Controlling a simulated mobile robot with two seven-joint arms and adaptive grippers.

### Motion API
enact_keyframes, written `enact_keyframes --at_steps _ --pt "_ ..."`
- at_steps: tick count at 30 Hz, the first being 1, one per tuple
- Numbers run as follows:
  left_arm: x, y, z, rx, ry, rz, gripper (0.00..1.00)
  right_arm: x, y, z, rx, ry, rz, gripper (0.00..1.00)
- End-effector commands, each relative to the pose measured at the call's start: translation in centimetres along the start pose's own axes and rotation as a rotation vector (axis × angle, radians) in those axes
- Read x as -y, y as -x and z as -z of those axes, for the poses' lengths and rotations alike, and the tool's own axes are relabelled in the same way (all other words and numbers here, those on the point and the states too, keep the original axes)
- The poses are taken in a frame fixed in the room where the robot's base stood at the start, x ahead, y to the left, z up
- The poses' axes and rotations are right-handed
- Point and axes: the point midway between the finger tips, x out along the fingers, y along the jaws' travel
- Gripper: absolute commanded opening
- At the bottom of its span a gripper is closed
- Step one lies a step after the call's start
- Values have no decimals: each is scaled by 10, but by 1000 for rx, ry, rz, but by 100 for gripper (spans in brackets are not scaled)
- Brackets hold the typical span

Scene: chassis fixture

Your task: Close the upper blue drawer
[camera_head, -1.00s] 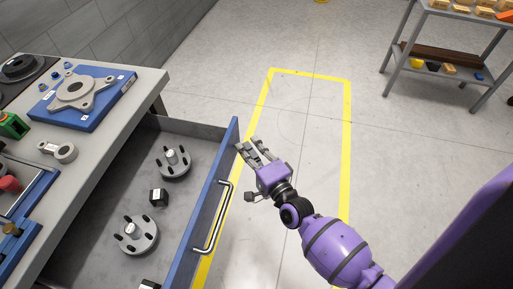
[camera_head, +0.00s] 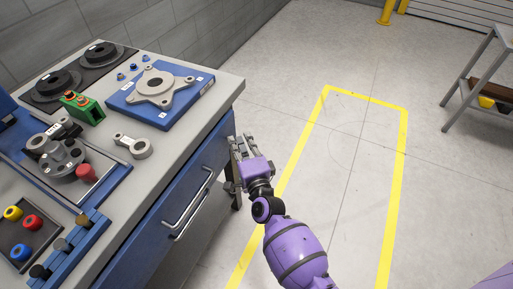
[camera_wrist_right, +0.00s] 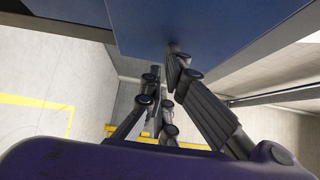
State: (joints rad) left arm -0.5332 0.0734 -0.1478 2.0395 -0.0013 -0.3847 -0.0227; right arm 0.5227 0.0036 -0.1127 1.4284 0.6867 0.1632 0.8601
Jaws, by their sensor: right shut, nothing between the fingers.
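The upper blue drawer (camera_head: 160,232) is in the workbench at the left of the head view. Its blue front lies along the bench's edge, with a silver bar handle (camera_head: 188,205) on it, and no drawer interior shows. My right gripper (camera_head: 240,143) is at the far end of this front, just below the bench corner. Its fingers are shut with nothing between them. In the right wrist view the fingertips (camera_wrist_right: 171,50) are at the blue panel (camera_wrist_right: 215,25), touching it or very close. My left gripper is out of view.
The grey worktop (camera_head: 205,88) carries a blue plate with a metal part (camera_head: 155,88), a green part (camera_head: 84,107), a metal link (camera_head: 134,146) and coloured knobs. A yellow floor line (camera_head: 325,95) and free floor are to the right. A shelf cart (camera_head: 480,85) stands farther right.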

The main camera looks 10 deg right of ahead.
Motion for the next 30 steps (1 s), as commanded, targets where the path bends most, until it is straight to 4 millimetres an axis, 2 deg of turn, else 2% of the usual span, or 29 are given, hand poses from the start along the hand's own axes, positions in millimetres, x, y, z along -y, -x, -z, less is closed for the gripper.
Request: enact_keyframes --at_steps 3,10,30 --pt "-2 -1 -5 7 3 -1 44 -1 -14 -14 0 -3 -1 0" --pt "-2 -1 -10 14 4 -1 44 0 -28 -27 0 -1 0 0" --pt "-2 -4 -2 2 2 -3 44 1 -31 -31 3 0 0 0"
